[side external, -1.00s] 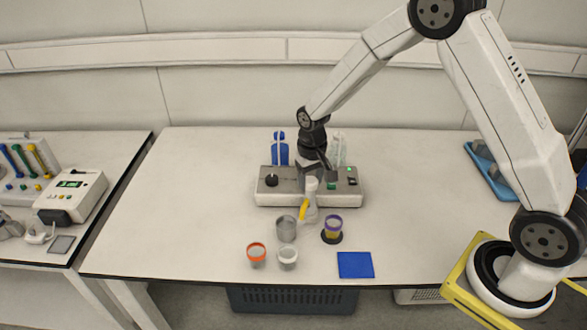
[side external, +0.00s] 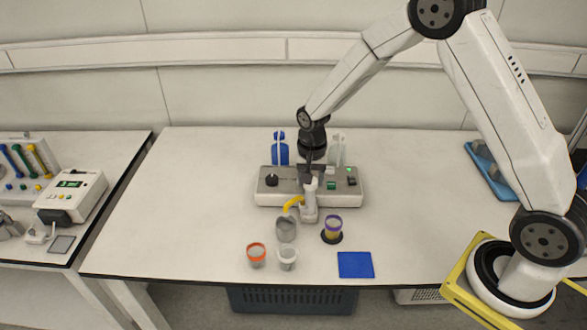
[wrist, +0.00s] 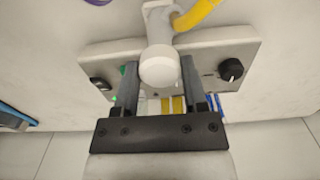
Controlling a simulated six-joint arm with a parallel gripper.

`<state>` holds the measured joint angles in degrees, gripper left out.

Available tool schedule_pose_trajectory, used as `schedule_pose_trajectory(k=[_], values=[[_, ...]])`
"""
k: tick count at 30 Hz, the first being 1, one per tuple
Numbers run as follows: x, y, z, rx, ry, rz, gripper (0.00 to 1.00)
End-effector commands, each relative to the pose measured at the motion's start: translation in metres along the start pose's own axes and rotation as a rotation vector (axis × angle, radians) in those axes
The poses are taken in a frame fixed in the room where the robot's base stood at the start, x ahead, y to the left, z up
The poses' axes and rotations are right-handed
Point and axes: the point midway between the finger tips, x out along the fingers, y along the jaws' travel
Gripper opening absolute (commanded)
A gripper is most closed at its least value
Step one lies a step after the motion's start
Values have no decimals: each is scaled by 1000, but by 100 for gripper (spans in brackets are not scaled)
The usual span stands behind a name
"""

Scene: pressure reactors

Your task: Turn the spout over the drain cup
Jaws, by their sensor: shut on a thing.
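The yellow spout (side external: 293,203) sticks out to the left from a white upright post (side external: 309,208) in front of the grey control box. In the side view its outer end is by the rim of a grey cup (side external: 286,230), probably the drain cup; whether it is directly above cannot be told. My gripper (side external: 311,178) is at the top of the post. In the wrist view its two dark fingers (wrist: 159,75) stand on either side of the post's round white head (wrist: 158,66). The spout (wrist: 195,13) shows there at the upper edge.
The control box (side external: 270,198) has knobs and buttons, with blue (side external: 280,152) and clear bottles behind. An orange-rimmed cup (side external: 256,256), a white cup (side external: 287,259) and a purple-rimmed cup (side external: 332,229) stand near the front. A blue square (side external: 355,265) lies at front right.

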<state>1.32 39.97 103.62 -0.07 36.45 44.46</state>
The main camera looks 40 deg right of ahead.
Motion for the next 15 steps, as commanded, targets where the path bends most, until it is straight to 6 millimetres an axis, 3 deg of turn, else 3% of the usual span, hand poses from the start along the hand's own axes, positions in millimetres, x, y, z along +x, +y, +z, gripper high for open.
schedule_pose_trajectory(k=[7,8,9,11,15], values=[[-1,0,-1,7,1,-3,0],[-1,0,-1,7,1,-3,58],[-1,0,-1,7,1,-3,71],[-1,0,-1,6,1,-2,90],[0,0,0,5,0,-2,91]])
